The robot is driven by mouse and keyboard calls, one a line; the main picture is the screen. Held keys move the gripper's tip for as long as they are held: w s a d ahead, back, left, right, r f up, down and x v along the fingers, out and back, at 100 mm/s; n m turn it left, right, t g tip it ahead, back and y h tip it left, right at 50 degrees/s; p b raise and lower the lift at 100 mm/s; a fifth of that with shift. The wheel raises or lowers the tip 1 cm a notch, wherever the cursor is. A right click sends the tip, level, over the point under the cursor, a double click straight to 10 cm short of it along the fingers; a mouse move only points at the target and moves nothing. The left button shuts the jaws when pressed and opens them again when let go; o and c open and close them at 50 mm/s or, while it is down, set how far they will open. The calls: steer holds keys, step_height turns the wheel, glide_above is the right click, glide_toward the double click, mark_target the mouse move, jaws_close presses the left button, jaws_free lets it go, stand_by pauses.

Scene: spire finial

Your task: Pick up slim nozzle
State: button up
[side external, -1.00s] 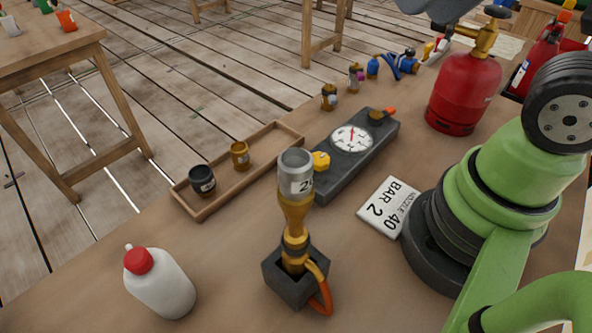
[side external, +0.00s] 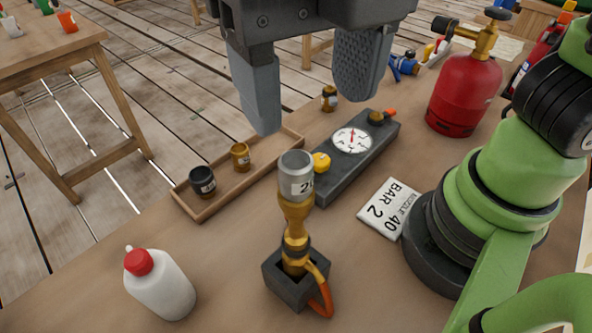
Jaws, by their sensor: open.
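Several small nozzle-like parts are in view, and I cannot tell for sure which is the slim nozzle. A silver one (side external: 296,176) sits on top of the brass torch (side external: 294,222), which stands upright in a dark block (side external: 290,283). My gripper (side external: 311,112) is open and empty, its grey fingers pointing down. In the picture it appears above the silver part and the tray's right end; the height gap is unclear.
A dark gauge block (side external: 335,173) lies right of the tray, with a "NOZZLE 40 BAR 2" card (side external: 388,208) nearby. A red gas cylinder (side external: 462,95) stands behind. A white bottle (side external: 160,285) is front left. A small brass part (side external: 329,97) stands behind the gauge block.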

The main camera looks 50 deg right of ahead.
mark_target(300, 162)
step_height(300, 162, down, 4)
steer(key=f, duration=0.5)
steer(key=shift+a, duration=0.35)
steer(key=c, duration=1.1)
